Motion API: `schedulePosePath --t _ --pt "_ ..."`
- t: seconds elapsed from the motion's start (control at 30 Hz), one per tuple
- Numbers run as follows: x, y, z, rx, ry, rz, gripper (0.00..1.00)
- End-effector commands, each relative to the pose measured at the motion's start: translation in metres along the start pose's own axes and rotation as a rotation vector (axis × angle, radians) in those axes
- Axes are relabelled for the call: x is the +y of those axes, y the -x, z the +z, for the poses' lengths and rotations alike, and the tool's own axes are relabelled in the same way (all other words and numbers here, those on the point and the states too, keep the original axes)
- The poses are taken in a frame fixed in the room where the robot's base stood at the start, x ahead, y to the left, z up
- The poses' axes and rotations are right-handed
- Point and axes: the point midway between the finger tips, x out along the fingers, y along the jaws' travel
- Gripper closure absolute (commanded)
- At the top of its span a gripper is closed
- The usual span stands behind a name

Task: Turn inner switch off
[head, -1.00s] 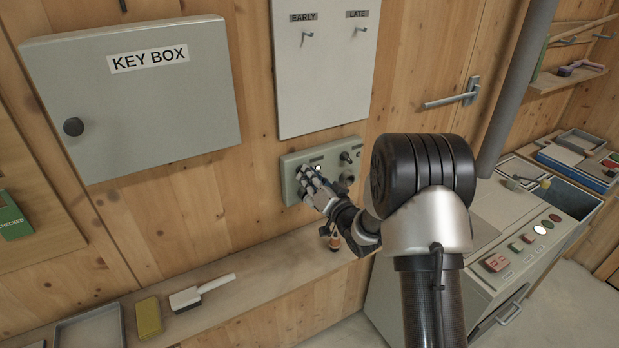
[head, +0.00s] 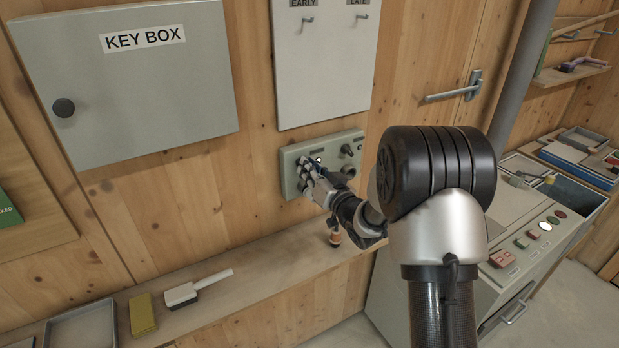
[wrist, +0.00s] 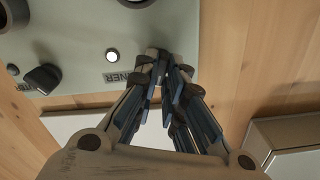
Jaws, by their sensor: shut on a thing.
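The grey-green control panel (head: 287,172) is on the wooden wall below the white hook board. My gripper (head: 306,169) is at its left part. In the wrist view, my gripper (wrist: 165,66) has its fingertips close together right beside the INNER label (wrist: 117,78). It is shut on the inner switch, which the fingertips hide, so its position cannot be read. A white lit lamp (wrist: 112,55) is next to the label; it also shows in the head view (head: 319,161). A black rotary knob (wrist: 43,78) is apart from the fingers.
The key box (head: 150,90) is on the wall at left. A wooden shelf (head: 255,275) runs below the panel, with a brush (head: 185,294) and a yellow block (head: 143,314). A grey console with buttons (head: 528,242) stands at right. A grey pipe (head: 520,80) rises behind my arm.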

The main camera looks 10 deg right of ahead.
Motion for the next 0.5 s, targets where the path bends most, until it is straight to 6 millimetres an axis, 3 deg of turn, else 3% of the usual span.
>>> schedulePosePath --t 0.5 --pt "-0.0005 0.0 0.005 0.003 0.494 -0.001 1.0"
